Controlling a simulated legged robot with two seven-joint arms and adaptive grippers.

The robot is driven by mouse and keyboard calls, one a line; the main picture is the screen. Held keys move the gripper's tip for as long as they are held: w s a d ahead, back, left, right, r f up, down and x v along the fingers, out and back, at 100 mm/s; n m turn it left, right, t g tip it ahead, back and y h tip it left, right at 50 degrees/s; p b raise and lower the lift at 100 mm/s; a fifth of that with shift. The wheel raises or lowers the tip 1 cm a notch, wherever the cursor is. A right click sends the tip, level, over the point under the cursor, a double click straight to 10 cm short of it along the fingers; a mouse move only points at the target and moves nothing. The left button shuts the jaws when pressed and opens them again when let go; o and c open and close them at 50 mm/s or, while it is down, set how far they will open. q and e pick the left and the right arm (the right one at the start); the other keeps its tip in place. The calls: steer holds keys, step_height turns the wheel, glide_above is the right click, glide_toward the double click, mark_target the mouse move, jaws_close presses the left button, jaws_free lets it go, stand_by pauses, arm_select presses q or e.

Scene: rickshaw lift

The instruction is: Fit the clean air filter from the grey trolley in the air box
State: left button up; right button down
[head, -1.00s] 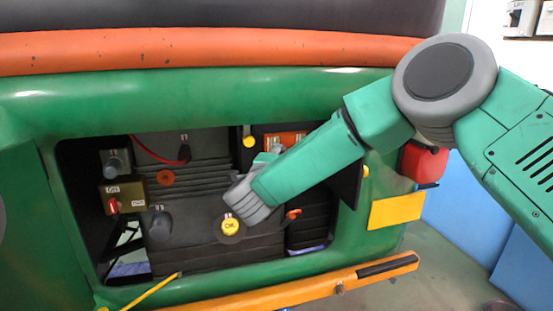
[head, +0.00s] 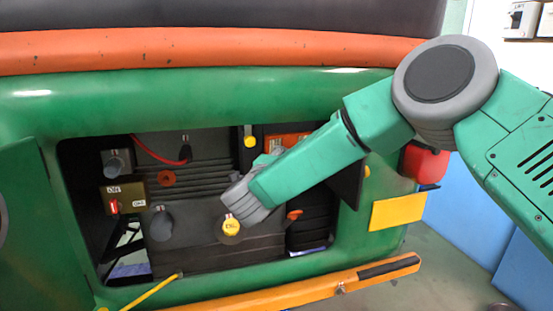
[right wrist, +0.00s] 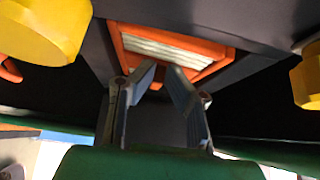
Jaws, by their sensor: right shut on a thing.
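The air filter (head: 288,139), an orange frame around pale pleats, is at the dark air box (head: 345,180) in the upper right of the engine bay. In the right wrist view the filter (right wrist: 170,45) lies between dark walls; whether it is fully seated cannot be told. My right gripper (right wrist: 167,70) is shut on the filter's near orange edge. In the head view my right gripper (head: 275,153) is partly hidden behind my own arm. The grey trolley and my left gripper are not in view.
Yellow clips flank the box, one on the left (head: 249,141) and one on the right (head: 366,171). The yellow oil cap (head: 231,227) is just below my wrist. The bay's green rim (head: 300,268) and an orange bar (head: 300,292) run below.

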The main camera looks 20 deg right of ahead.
steer(key=shift+w+d, duration=0.1)
steer(key=shift+d, duration=0.25)
stand_by(0.3)
steer(key=shift+w+r+b, duration=0.1)
steer(key=shift+w+b, duration=0.5)
steer(key=shift+w, duration=0.2)
stand_by(1.9)
stand_by(0.4)
steer(key=shift+s+f, duration=0.3)
steer(key=shift+s, duration=0.05)
steer(key=shift+s+f, duration=0.1)
steer(key=shift+s, duration=1.15)
stand_by(0.3)
